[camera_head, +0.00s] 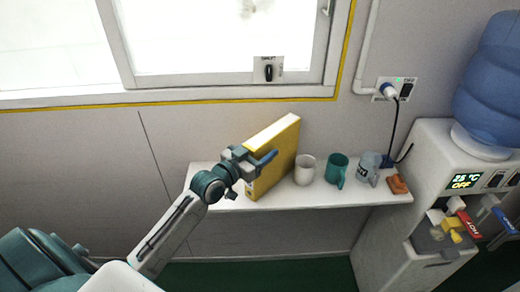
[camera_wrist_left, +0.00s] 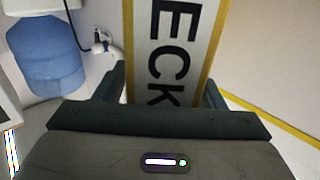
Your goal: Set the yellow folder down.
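The yellow folder (camera_head: 279,160) stands upright at the left part of the white shelf (camera_head: 330,194). Its lower edge is at or just above the shelf top; I cannot tell whether it touches. My left gripper (camera_head: 256,163) is shut on the folder's spine side, with one finger along each face. In the left wrist view the white spine with black letters (camera_wrist_left: 175,45) runs up between the two fingers of the left gripper (camera_wrist_left: 165,92). My right gripper is not in view.
Right of the folder stand a white mug (camera_head: 305,170), a teal mug (camera_head: 337,170) and a grey-blue mug (camera_head: 368,168). A brown object (camera_head: 397,184) lies at the shelf's right end. A water dispenser (camera_head: 400,215) stands beyond. The shelf's left end has little free room.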

